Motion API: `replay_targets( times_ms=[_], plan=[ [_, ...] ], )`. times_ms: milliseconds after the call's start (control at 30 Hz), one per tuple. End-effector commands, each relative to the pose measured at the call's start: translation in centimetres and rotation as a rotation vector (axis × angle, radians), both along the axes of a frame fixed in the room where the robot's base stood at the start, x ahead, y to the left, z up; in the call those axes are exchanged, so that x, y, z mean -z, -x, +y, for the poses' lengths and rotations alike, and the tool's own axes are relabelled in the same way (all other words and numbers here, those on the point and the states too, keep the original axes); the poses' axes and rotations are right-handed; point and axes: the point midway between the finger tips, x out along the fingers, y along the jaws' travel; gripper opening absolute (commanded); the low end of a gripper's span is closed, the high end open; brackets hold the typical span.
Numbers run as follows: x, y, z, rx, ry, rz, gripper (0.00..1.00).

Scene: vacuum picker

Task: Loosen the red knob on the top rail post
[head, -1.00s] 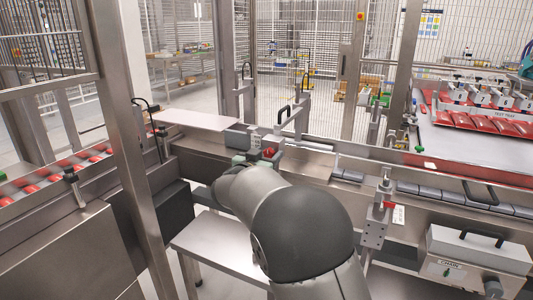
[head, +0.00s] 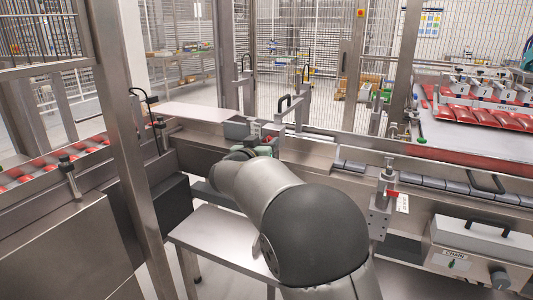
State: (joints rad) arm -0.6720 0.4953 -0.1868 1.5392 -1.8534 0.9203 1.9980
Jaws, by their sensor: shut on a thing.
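My arm reaches forward from the bottom of the head view to the rail at the centre. My gripper (head: 268,143) is at its far end, small and partly hidden behind my own wrist. It is shut on the red knob (head: 269,139), of which only a small bit of red shows by the grey-green hand. The fingertips and the post under the knob are mostly hidden. Another red knob (head: 392,193) sits on a metal post (head: 381,210) to the right of my arm, apart from my gripper.
A grey control box (head: 470,250) with a black handle stands at the lower right. A steel shelf (head: 225,240) lies below my arm. An upright frame post (head: 115,120) stands at left. Black-handled brackets (head: 298,110) rise behind my gripper.

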Motion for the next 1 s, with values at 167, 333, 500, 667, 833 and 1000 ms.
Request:
replay_targets(
  times_ms=[167, 333, 500, 667, 833, 1000],
  plan=[
    [0.84, 0.00, 0.04, 0.000, 0.136, 0.050, 0.08],
    [0.56, -0.01, 0.09, 0.001, 0.285, 0.108, 0.08],
    [0.47, -0.04, 0.15, 0.001, 0.438, 0.168, 0.08],
    [0.44, -0.06, 0.22, 0.000, 0.581, 0.224, 0.08],
    [0.41, -0.08, 0.26, 0.000, 0.732, 0.283, 0.08],
    [0.38, -0.09, 0.30, -0.001, 0.883, 0.341, 0.08]
  ],
)
